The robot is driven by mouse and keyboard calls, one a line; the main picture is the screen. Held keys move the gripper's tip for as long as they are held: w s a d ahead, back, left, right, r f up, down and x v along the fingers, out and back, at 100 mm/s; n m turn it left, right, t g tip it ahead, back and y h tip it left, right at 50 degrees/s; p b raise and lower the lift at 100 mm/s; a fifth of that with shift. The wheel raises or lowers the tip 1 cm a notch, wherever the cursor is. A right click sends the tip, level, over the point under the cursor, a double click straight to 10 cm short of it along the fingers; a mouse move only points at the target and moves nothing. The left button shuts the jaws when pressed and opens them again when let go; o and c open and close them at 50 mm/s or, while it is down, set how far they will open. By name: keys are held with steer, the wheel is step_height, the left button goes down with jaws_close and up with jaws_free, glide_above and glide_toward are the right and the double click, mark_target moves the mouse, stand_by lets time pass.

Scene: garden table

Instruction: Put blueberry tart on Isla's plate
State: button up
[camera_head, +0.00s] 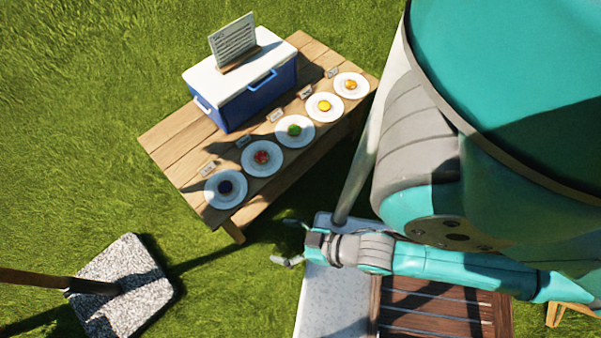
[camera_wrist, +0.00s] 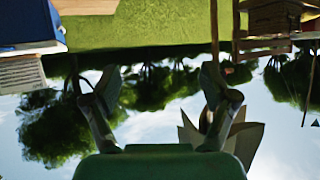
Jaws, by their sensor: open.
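Several white plates stand in a row on the wooden table, each with a small tart and a small name card too tiny to read. The dark blue tart, likely the blueberry tart (camera_head: 226,187), lies on the nearest plate (camera_head: 213,200) at the table's front left end. The other tarts are a red one (camera_head: 262,157), a green one (camera_head: 294,130), a yellow one (camera_head: 324,105) and an orange one (camera_head: 350,84). I cannot tell which plate is Isla's. My gripper (camera_head: 284,241) is open and empty, beyond the table's near end, apart from every plate.
A blue cooler (camera_head: 262,98) with a white lid stands on the table (camera_head: 178,150) behind the plates. A sign (camera_head: 233,42) with unreadable text stands on the lid. A speckled stone base with a pole (camera_head: 128,285) stands on the grass at lower left.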

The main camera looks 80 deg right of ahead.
steer(key=s+a+r+n+t, duration=0.1)
steer(key=s+r, duration=0.3)
steer(key=r, duration=0.6)
steer(key=shift+r+n+t+y, duration=0.4)
steer(key=shift+t, duration=0.3)
steer(key=shift+a, duration=0.1)
